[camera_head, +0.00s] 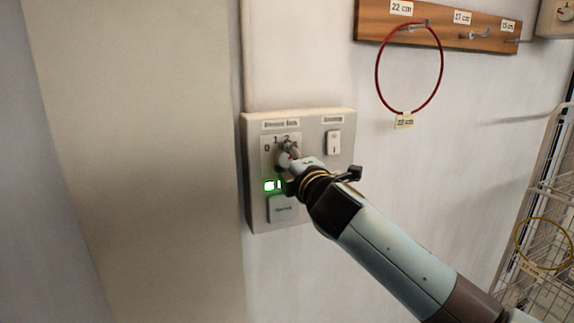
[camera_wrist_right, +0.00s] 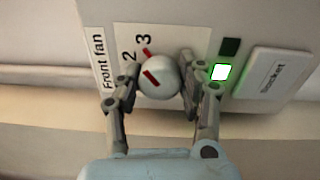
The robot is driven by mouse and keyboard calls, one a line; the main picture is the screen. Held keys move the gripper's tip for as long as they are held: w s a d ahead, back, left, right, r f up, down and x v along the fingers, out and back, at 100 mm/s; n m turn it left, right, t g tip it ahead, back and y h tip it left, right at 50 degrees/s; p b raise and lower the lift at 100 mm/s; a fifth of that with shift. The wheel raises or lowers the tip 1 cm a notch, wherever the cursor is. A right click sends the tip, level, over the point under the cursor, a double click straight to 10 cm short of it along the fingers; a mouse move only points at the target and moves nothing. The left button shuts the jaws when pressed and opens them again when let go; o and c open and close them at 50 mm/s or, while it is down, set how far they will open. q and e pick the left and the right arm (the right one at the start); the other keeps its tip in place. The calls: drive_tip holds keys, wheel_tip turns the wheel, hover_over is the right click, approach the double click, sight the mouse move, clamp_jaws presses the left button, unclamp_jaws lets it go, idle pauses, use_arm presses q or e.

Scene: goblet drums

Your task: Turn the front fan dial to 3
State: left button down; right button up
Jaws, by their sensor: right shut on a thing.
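The front fan dial (camera_wrist_right: 160,78) is a round white knob on a wall panel (camera_head: 312,205). My right gripper (camera_wrist_right: 157,88) is shut on it, one finger on each side. In the wrist view, a red stripe on the knob's face slants to the upper left. A second red mark at its edge lies near the printed 3. The "Front fan" label (camera_wrist_right: 102,58) is beside the scale. In the head view my right gripper (camera_head: 288,163) covers most of the dial and part of its scale; 0, 1 and 2 show. My left gripper is not in view.
A green light (camera_head: 269,186) is lit below the dial, above a socket cover (camera_head: 282,209). A rocker switch (camera_head: 333,142) is right of the dial. A red ring (camera_head: 442,66) hangs from a wooden hook rail (camera_head: 440,30). A wire rack (camera_head: 545,200) stands far right.

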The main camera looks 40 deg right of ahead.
drive_tip(key=shift+f+m, duration=0.2)
drive_tip(key=shift+m, duration=0.4)
drive_tip(key=shift+m+b, duration=0.3)
drive_tip(key=o, duration=1.1)
drive_tip(key=shift+r, duration=0.15)
drive_tip(key=shift+o, duration=0.2)
drive_tip(key=v, duration=1.2)
